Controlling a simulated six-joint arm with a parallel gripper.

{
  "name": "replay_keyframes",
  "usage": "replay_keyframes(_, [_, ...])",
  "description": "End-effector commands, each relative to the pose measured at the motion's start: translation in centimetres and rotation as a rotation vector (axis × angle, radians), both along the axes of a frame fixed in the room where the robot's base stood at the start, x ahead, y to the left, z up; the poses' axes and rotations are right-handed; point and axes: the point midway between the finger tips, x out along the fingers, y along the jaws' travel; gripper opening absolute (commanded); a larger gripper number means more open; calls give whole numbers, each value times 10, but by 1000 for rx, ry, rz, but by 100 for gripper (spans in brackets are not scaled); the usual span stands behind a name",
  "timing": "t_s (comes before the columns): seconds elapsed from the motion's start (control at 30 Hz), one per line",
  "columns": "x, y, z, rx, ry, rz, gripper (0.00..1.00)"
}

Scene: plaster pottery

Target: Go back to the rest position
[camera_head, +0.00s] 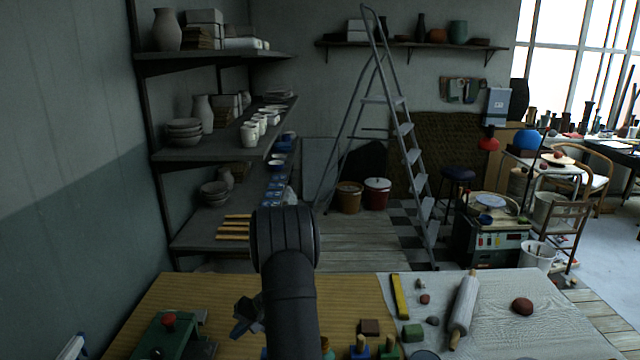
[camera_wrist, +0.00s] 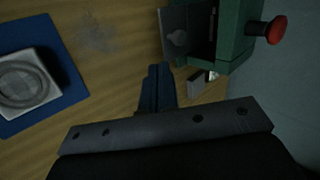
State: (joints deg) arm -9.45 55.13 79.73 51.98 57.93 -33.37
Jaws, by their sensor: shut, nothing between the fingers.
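My gripper (camera_wrist: 157,88) is shut and empty above the wooden table (camera_wrist: 110,75) in the wrist view. Its two dark fingers lie together, apart from the things around them. In the head view, part of my gripper (camera_head: 247,314) shows just left of my dark arm, over the near part of the table (camera_head: 215,287). My arm hides some of the table there.
A green device (camera_head: 160,338) with a red knob stands left of my gripper. In the wrist view, a blue mat (camera_wrist: 72,98) holds a pale square block with a round recess (camera_wrist: 25,82). A rolling pin (camera_head: 464,308) lies on cloth. Shelves (camera_head: 215,148) stand beyond.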

Motion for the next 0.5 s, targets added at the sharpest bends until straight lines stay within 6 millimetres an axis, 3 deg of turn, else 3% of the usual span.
replay_keyframes(0.33, [8, -48, 53, 0, -2, -3, 0])
replay_keyframes(0.5, [2, -20, 22, -1, 5, 2, 0])
